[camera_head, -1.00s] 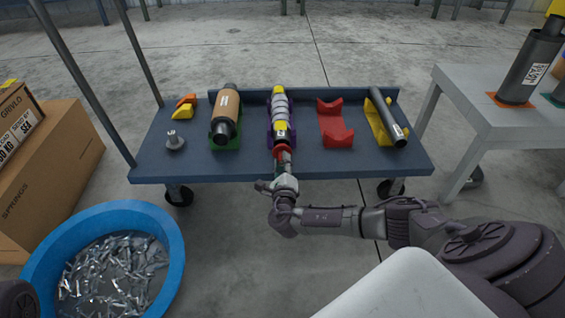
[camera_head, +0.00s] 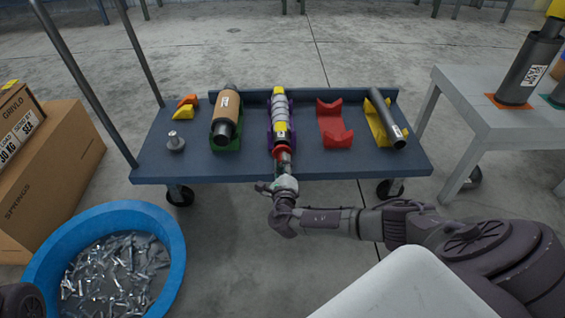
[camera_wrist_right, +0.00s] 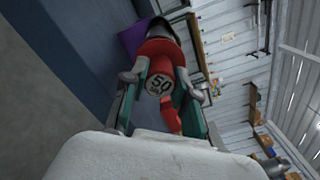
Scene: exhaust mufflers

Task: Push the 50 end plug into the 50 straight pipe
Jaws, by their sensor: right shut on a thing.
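The red end plug (camera_wrist_right: 160,77), marked 50, is held between the two fingers of my right gripper (camera_wrist_right: 168,92) in the wrist view. In the head view, the plug (camera_head: 282,151) is at the near end of a grey ribbed pipe (camera_head: 279,108) with yellow bands, lying in a purple cradle (camera_head: 269,138). My right gripper (camera_head: 284,163) is in line with that pipe at the cart's front edge. In the wrist view the plug's far side meets the grey pipe end (camera_wrist_right: 146,27); how deep it sits is hidden.
The blue cart (camera_head: 210,172) also carries a brown-wrapped muffler (camera_head: 227,112) in a green cradle, an empty red cradle (camera_head: 334,125), and a dark pipe (camera_head: 387,118) in a yellow cradle. A blue tub (camera_head: 170,250) of metal pieces stands front left. A grey table (camera_head: 470,100) stands right.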

